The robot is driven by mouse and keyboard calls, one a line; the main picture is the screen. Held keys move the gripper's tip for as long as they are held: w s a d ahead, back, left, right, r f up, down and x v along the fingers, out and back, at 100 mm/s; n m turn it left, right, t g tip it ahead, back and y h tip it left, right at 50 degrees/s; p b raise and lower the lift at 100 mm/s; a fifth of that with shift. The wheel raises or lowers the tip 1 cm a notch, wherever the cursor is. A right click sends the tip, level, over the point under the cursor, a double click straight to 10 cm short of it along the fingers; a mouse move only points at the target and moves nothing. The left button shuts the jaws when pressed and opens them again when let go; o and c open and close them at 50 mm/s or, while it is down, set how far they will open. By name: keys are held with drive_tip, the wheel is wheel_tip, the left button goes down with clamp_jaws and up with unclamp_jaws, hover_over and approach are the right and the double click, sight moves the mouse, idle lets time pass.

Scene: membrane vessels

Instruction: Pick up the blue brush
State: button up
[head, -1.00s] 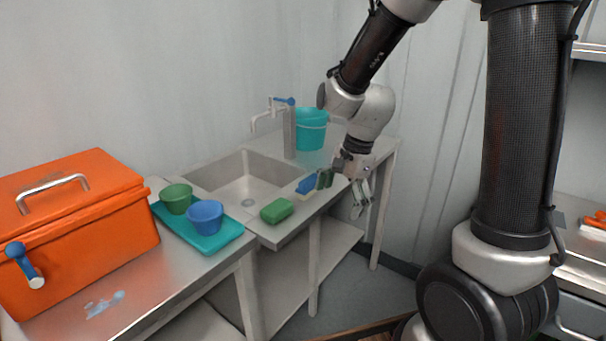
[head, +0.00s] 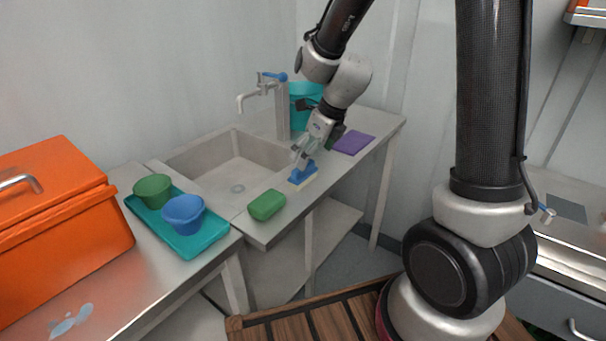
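The blue brush (head: 305,173) lies on the steel counter to the right of the sink, with pale bristles along its lower edge. My gripper (head: 301,160) is directly above it, pointing down, with its fingertips at the top of the blue part. The fingers are small here and overlap the brush, so I cannot tell whether they are open around it or shut on it. The brush appears to rest on the counter.
A green sponge-like block (head: 267,205) lies left of the brush. The sink (head: 230,172) and tap (head: 262,90) are behind. A teal bucket (head: 300,92) and a purple cloth (head: 352,143) are farther back. A teal tray (head: 190,240) holds green and blue bowls.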

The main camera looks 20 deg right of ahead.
sight(303, 173)
drive_tip(key=x, duration=0.7)
drive_tip(key=shift+s+f, duration=0.15)
drive_tip(key=shift+f, duration=0.3)
drive_tip(key=c, duration=0.8)
